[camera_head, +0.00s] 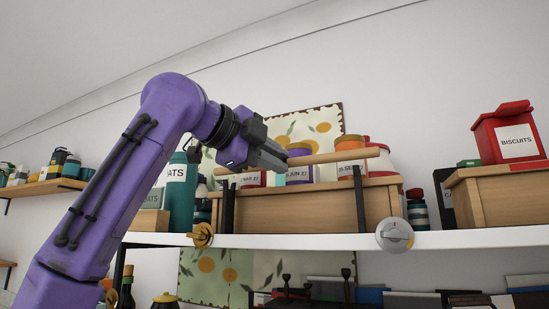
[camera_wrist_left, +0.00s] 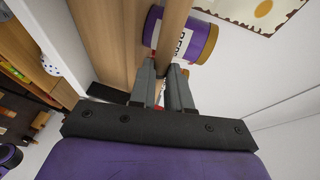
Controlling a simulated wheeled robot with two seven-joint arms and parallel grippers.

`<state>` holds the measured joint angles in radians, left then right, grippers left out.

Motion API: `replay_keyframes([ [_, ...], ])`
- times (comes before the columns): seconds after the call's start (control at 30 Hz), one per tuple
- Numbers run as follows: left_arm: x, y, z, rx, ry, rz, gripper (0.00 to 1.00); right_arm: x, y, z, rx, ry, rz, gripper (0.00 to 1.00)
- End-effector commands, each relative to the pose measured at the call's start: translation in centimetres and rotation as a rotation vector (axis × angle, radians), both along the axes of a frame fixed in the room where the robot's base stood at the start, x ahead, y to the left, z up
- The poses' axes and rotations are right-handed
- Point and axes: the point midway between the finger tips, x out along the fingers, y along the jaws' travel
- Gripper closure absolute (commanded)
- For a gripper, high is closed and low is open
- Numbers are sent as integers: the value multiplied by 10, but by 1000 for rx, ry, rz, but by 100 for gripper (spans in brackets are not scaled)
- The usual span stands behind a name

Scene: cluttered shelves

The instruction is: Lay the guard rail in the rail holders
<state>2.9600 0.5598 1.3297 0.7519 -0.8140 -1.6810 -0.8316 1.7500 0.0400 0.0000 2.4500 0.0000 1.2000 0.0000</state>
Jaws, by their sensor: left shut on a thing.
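The guard rail (camera_head: 330,157) is a thin light-wood rod, held roughly level with its right end slightly higher in the head view. My left gripper (camera_head: 284,161) is shut on the rail near its middle. The left wrist view shows the rail (camera_wrist_left: 175,28) running away between the fingers (camera_wrist_left: 164,78). Two dark upright rail holders stand at the shelf front, the left holder (camera_head: 228,210) and the right holder (camera_head: 361,200). The rail appears just above both holder tops; whether it touches them I cannot tell. My right gripper is not in view.
A wooden crate (camera_head: 300,213) with labelled jars, including a purple-banded jar (camera_head: 300,174), stands behind the rail. A teal canister (camera_head: 180,205) is left; a second crate (camera_head: 500,199) with a red biscuits tin (camera_head: 509,136) is right. Two knobs sit on the white shelf edge (camera_head: 300,242).

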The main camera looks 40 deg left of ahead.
Motion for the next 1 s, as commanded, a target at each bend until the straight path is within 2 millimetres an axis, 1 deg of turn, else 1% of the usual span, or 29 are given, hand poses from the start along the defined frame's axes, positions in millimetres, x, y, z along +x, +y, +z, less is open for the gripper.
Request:
replay_keyframes([
  [0.1, 0, 0, -5, 0, 0, 0, 100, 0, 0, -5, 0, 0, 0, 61],
  [1.0, 0, 0, -32, -1, -2, -1, 100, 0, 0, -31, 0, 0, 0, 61],
])
